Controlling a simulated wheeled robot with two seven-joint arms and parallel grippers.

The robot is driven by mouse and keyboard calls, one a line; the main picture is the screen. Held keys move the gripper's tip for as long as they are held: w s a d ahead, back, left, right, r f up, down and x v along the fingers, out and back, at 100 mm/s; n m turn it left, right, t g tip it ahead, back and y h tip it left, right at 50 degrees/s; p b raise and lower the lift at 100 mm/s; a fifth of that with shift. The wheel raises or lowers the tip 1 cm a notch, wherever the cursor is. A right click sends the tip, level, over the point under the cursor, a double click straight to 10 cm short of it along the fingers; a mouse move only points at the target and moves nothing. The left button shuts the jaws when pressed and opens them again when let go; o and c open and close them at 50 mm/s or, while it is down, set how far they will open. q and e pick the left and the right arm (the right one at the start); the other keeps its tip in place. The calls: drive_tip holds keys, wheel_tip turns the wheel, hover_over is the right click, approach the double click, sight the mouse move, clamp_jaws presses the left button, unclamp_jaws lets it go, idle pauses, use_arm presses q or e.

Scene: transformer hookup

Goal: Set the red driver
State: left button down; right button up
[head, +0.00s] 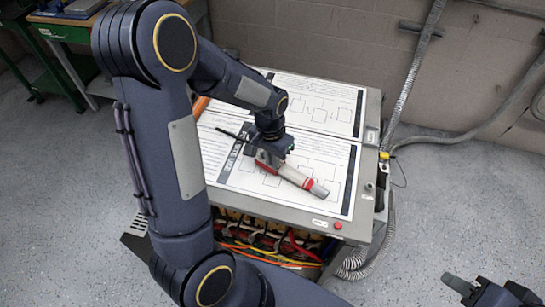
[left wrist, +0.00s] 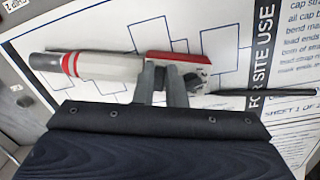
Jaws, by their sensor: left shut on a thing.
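The red driver (head: 298,178) has a pale grip with red bands, a dark grey end cap, a red section and a long thin black shaft. It lies level over the printed sheet on the cabinet top, and I cannot tell whether it touches the sheet. My left gripper (head: 270,158) is shut on its red middle part from above. In the left wrist view the driver (left wrist: 105,66) runs across the picture, its cap at left and shaft at right, with the left gripper's fingers (left wrist: 164,75) at its middle. My right gripper (head: 490,292) is partly in view at the bottom right, apart from everything.
The grey cabinet (head: 368,150) carries two printed diagram sheets. Its open front shows coloured cables (head: 265,248). An orange object (head: 201,106) lies at the top's left edge. Conduits (head: 412,75) run along the wall. A green bench (head: 65,32) stands back left. The floor at right is clear.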

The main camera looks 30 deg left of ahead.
use_arm(q)
drive_tip(key=shift+w+r+g+p, duration=0.15)
drive_tip(key=shift+r+g+p, duration=0.05)
drive_tip(key=shift+g+p, duration=0.4)
drive_tip(key=shift+w+f+g, duration=0.1)
drive_tip(key=shift+w+g, duration=0.05)
drive_tip(key=shift+g, duration=0.15)
drive_tip(key=c, duration=1.7)
unclamp_jaws()
wheel_tip(320, 180, up, 8)
drive_tip(key=w, duration=0.1)
drive_tip(key=shift+a+f, duration=0.15)
drive_tip(key=shift+a, duration=0.2)
